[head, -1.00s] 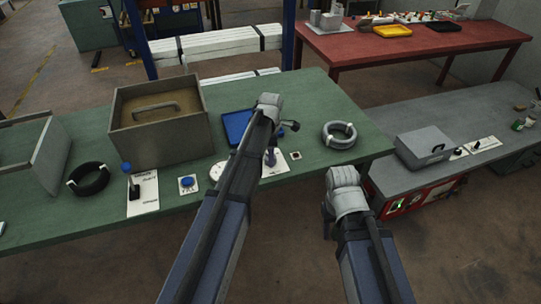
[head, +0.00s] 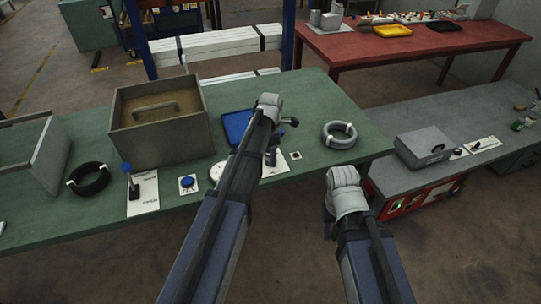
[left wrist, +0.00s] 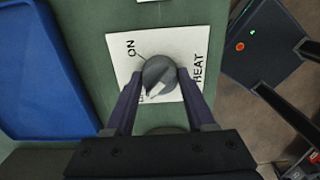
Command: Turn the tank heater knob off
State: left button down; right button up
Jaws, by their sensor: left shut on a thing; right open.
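The heater knob (left wrist: 157,74) is a dark grey round knob with a pale wedge on its lower left. It sits on a white plate (left wrist: 118,44) with the words ON and HEAT. Another word is partly hidden by my left finger. My left gripper (left wrist: 158,84) is shut on the knob, one finger on each side. In the head view, my left gripper (head: 270,158) is down at the green bench, and my forearm hides most of the plate. My right gripper (head: 329,205) is open, mostly hidden behind its own arm, in front of the bench.
A blue tray (head: 238,126) lies behind my left gripper. A grey cable coil (head: 339,135) is to its right. A blue button (head: 187,182), a lever plate (head: 145,200), a black coil (head: 88,180) and an open-topped box (head: 160,138) stand to the left.

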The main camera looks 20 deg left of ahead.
pick_arm(q)
jog(key=shift+c, duration=1.2)
grip_release()
notch_tip(320, 180, up, 8)
jog(key=p, duration=0.8)
jog(key=shift+f, duration=0.15)
